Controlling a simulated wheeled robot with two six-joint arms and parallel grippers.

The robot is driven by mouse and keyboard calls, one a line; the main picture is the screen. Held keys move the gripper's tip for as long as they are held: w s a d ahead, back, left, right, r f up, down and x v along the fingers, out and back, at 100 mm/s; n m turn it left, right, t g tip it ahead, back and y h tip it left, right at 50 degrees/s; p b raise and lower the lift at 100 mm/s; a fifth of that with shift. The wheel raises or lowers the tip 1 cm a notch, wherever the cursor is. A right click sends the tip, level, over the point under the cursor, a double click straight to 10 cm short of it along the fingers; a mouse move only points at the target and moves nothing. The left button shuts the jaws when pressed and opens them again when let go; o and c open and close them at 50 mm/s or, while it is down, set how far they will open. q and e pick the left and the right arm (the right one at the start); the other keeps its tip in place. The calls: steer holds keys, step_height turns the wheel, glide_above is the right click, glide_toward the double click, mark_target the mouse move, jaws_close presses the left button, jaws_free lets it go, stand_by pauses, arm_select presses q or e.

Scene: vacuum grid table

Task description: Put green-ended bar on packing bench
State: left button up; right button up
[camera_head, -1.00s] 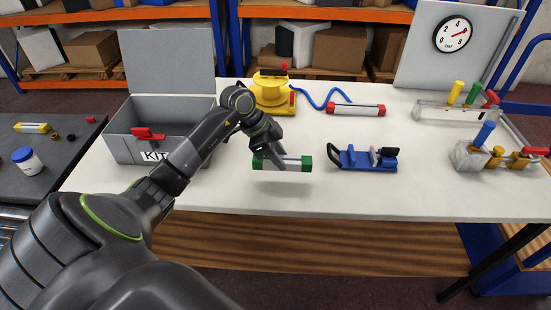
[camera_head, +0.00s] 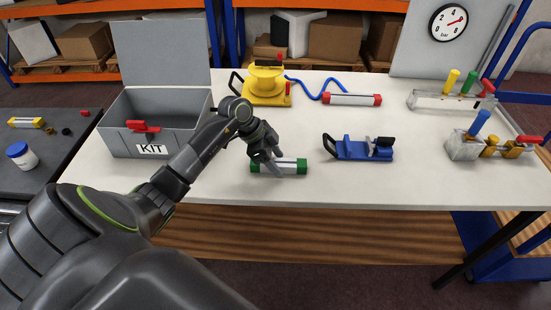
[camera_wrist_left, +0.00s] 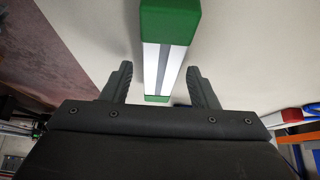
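The green-ended bar (camera_head: 290,165), white and silver with a green block at each end, lies flat on the white-topped bench (camera_head: 400,190) near its front edge. My left gripper (camera_head: 276,168) is over the bar, its fingers reaching down around its middle. In the left wrist view, the gripper (camera_wrist_left: 160,78) is open. The bar (camera_wrist_left: 168,55) runs between the two fingers, with gaps at both sides. The hand hides part of the bar in the head view. My right gripper is not in view.
A grey KIT box (camera_head: 160,125) with its lid up stands left. A blue clamp fixture (camera_head: 358,148) is right of the bar. A red-ended bar (camera_head: 352,99) and yellow device (camera_head: 265,85) lie behind. Valve blocks (camera_head: 490,145) stand right. A dark side table (camera_head: 45,145) is at far left.

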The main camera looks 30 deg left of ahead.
arm_select(q)
steer(key=b+v, duration=0.1)
steer(key=v, duration=1.1)
steer(key=shift+s, duration=0.1)
stand_by(0.5)
